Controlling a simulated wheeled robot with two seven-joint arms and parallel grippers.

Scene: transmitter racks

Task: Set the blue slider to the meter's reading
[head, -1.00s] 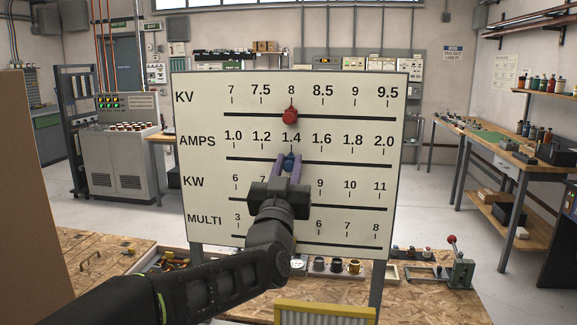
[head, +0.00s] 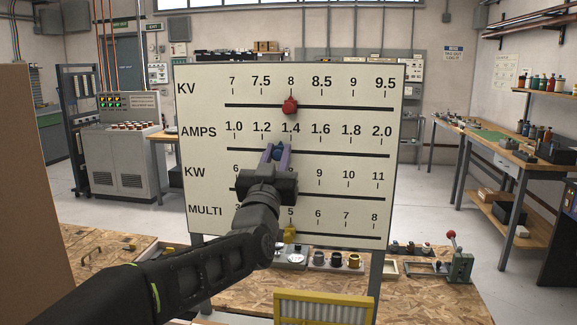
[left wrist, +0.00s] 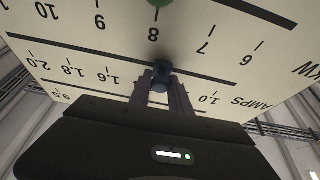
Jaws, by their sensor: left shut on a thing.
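The blue slider (head: 278,154) sits on the AMPS track of the white scale board (head: 340,88), between the 1.2 and 1.4 marks in the head view. My left gripper (head: 276,152) is shut on it, one finger on each side. In the left wrist view the scale appears upside down; the blue slider (left wrist: 161,73) is between the fingers (left wrist: 164,88), with 1.6 to its left and 1.0 to its right. The gripper hides the 1.2 and 1.4 labels there. I cannot make out a meter reading. My right gripper is not in view.
A red slider (head: 290,106) is at 8 on KV. A yellow slider (head: 290,235) is near 5 on MULTI. A green slider (left wrist: 158,2) is near 8 on KW. Below the board, a wooden bench (head: 425,300) holds small parts and a lever device (head: 460,262).

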